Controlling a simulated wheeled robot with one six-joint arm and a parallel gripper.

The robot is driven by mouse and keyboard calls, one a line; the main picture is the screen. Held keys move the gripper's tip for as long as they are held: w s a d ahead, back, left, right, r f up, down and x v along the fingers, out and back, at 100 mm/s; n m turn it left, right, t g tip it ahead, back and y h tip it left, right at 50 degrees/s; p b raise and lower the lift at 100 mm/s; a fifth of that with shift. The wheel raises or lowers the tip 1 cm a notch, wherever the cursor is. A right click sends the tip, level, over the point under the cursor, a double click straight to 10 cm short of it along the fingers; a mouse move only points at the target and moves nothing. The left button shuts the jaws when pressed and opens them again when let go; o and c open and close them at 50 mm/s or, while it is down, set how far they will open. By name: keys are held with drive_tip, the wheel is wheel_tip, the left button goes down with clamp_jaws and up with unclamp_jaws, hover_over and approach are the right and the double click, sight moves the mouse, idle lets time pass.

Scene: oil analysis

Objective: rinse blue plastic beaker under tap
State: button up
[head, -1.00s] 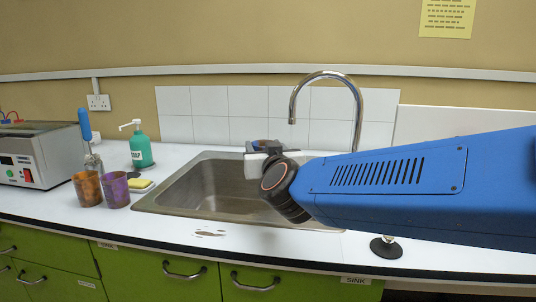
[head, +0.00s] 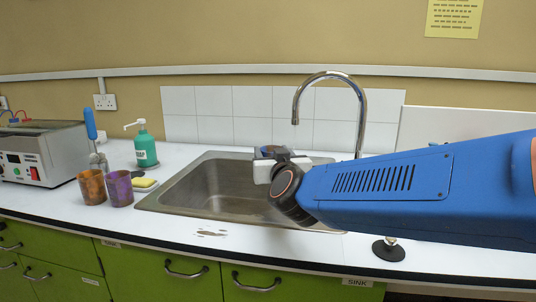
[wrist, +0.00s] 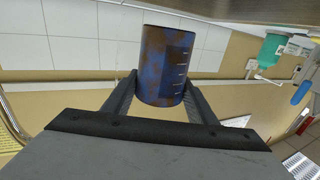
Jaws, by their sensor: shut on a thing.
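The blue plastic beaker (wrist: 166,65) has brown smears and white graduation marks. My gripper (wrist: 160,96) is shut on it, one finger on each side, in the wrist view, where the room appears upside down. In the head view my gripper (head: 275,168) is over the sink (head: 212,190), and only a small part of the beaker (head: 266,150) shows behind it. The tap (head: 329,75) arches over the sink, its spout end above and a little right of the beaker in the picture. No water is seen running.
An orange-brown beaker (head: 92,187) and a purple beaker (head: 119,188) stand left of the sink, near a yellow sponge (head: 144,183) and a green soap bottle (head: 145,150). A white and grey machine (head: 40,155) is at far left. Brown spots mark the front counter.

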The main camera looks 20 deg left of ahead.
drive_tip(key=w+f, duration=0.1)
drive_tip(key=w, duration=0.7)
drive_tip(key=shift+w+d+f, duration=0.35)
drive_tip(key=shift+w+d, duration=0.05)
idle(0.3)
drive_tip(key=shift+d, duration=0.4)
drive_tip(key=shift+d, duration=0.2)
idle(0.3)
drive_tip(key=shift+a, duration=0.6)
drive_tip(key=shift+o, duration=0.2)
drive_tip(key=shift+s, duration=0.1)
drive_tip(key=shift+s+a, duration=0.2)
drive_tip(key=shift+s, duration=1.75)
drive_tip(key=shift+s+a, duration=0.15)
drive_tip(key=shift+s, duration=1.75)
drive_tip(key=shift+c, duration=0.2)
